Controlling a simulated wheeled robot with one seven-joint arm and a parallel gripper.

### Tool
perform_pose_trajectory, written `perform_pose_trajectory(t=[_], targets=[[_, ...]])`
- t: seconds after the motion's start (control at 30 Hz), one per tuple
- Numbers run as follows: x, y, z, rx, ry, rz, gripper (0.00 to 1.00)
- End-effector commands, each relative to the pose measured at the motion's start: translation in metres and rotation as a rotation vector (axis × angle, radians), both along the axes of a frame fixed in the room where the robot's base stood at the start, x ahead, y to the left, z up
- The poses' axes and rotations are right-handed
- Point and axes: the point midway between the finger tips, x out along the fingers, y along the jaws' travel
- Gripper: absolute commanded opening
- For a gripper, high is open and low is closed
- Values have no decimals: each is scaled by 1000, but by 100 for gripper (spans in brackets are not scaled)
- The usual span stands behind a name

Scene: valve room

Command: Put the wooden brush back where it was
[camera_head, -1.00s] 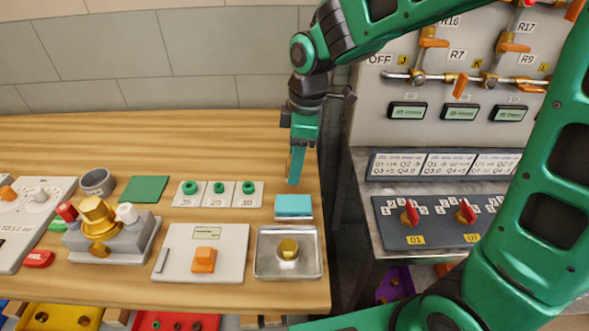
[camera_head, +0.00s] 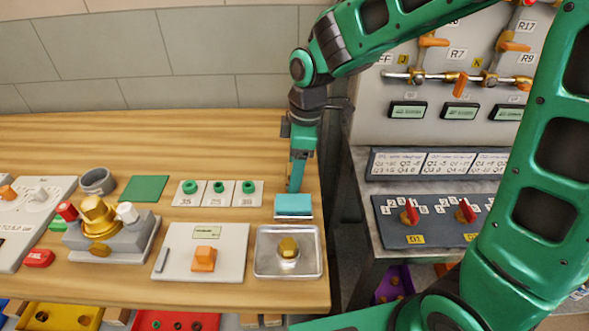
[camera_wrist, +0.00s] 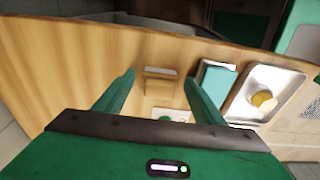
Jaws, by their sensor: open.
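My gripper (camera_head: 293,189) is at the right end of the wooden table, pointing down just behind the teal block. In the wrist view its two green fingers (camera_wrist: 159,80) are apart with nothing held. Between and beyond the fingertips lies a small wooden piece with a pale strip, which looks like the wooden brush (camera_wrist: 160,86). It seems to rest on the table, apart from the fingers. In the head view it cannot be made out, likely hidden by my gripper. The teal block (camera_head: 293,204) is beside it and also shows in the wrist view (camera_wrist: 212,82).
A metal tray (camera_head: 262,268) with a brass knob stands in front of the teal block. Cards with green rings (camera_head: 219,193) lie to the left. The table's right edge is close, with a gap before the valve panel (camera_head: 370,125). The back of the table is clear.

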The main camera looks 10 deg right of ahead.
Motion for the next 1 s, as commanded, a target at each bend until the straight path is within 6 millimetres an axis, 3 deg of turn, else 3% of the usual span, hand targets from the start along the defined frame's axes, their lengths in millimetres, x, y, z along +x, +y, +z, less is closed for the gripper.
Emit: perform_pose_trajectory(t=[0.17,0.6,0.8,1.0], targets=[[1,-2,16,1,-3,-1,63],[-1,-12,99,1,-4,-2,63],[-2,-15,117,1,-1,0,63],[-3,-16,121,0,0,0,63]])
